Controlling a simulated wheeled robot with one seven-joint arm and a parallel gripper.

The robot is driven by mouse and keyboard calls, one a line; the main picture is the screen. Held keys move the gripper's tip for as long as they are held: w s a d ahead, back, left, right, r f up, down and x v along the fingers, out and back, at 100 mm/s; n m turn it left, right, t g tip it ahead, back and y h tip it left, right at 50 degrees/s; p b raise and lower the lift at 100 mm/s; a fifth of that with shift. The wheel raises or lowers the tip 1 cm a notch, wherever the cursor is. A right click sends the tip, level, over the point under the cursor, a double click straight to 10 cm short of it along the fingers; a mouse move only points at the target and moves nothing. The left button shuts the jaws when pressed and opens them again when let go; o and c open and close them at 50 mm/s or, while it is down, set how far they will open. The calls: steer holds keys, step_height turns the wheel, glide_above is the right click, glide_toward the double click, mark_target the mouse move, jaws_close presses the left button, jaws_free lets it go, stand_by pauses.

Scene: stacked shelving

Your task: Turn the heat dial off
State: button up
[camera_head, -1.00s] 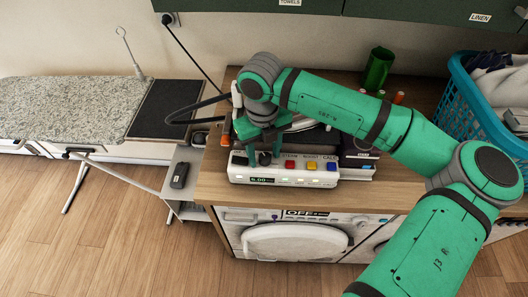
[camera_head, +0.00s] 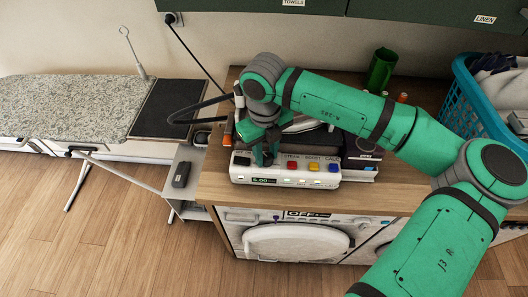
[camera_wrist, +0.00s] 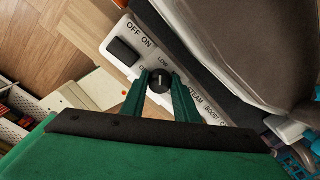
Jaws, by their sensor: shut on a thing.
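The heat dial (camera_wrist: 160,81) is a small round black knob with a light mark, on the white control panel (camera_wrist: 200,106) of the ironing station. My gripper (camera_wrist: 160,88) has its two green fingers on either side of the dial, shut on it. "LOW" is printed near the dial, and other lettering beside it is partly hidden. In the head view my gripper (camera_head: 265,157) reaches down onto the panel (camera_head: 310,179), and its fingers hide the dial there. The panel carries a lit display (camera_head: 263,181).
A black ON/OFF rocker switch (camera_wrist: 122,51) sits beside the dial. Red (camera_head: 292,165), yellow (camera_head: 313,166) and blue (camera_head: 333,167) buttons lie to the right.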

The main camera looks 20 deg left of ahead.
mark_target(267, 158)
steer(key=n, duration=0.5)
steer(key=shift+d, duration=0.1)
steer(key=n, duration=0.4)
steer(key=shift+s+n, duration=0.2)
steer(key=shift+n, duration=1.4)
steer(key=o, duration=1.1)
steer(key=shift+c, duration=0.2)
steer(key=shift+w+r, duration=0.1)
steer(key=shift+r, duration=0.25)
steer(key=shift+s+r, duration=0.2)
steer(key=shift+r, duration=3.45)
